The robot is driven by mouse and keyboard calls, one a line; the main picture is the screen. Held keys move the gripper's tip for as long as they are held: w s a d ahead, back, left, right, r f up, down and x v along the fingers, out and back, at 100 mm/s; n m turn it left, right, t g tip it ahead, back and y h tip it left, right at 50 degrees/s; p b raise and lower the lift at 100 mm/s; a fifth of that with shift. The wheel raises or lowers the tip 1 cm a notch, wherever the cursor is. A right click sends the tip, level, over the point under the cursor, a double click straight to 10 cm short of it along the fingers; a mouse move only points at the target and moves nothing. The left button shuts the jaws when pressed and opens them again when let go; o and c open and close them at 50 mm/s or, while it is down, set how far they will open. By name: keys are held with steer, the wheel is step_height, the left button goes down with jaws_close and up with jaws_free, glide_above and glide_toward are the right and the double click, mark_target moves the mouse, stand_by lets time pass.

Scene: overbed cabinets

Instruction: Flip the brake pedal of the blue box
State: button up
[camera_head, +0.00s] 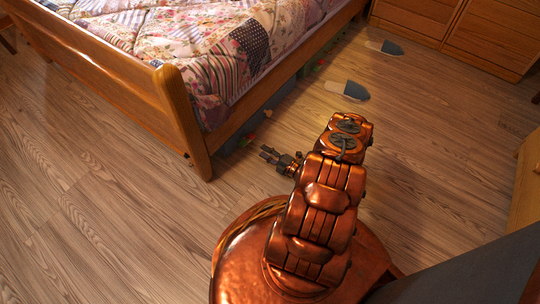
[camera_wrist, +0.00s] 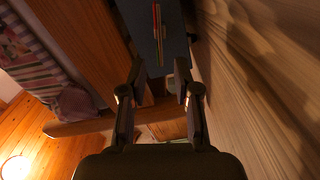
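The blue box (camera_wrist: 145,35) fills the upper middle of the wrist view, with colored stripes on its face. Bluish box sides also show under the bed rail in the head view (camera_head: 284,94). A small grey part shows at the box's lower right edge, partly behind a finger; I cannot tell if it is the brake pedal. My gripper (camera_wrist: 160,74) is open, with its two fingers apart and nothing between them. Its tips point at the box's near end. In the head view my gripper (camera_head: 267,153) is low over the floor beside the bed.
The wooden bed (camera_head: 170,100) with a patchwork quilt (camera_head: 215,45) stands at left; its rail runs beside the box. Two slippers (camera_head: 348,90) (camera_head: 385,47) lie on the floor. A wooden cabinet (camera_head: 490,35) is at the back right. Floor right of my arm is clear.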

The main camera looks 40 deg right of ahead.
steer(key=shift+v, duration=1.05)
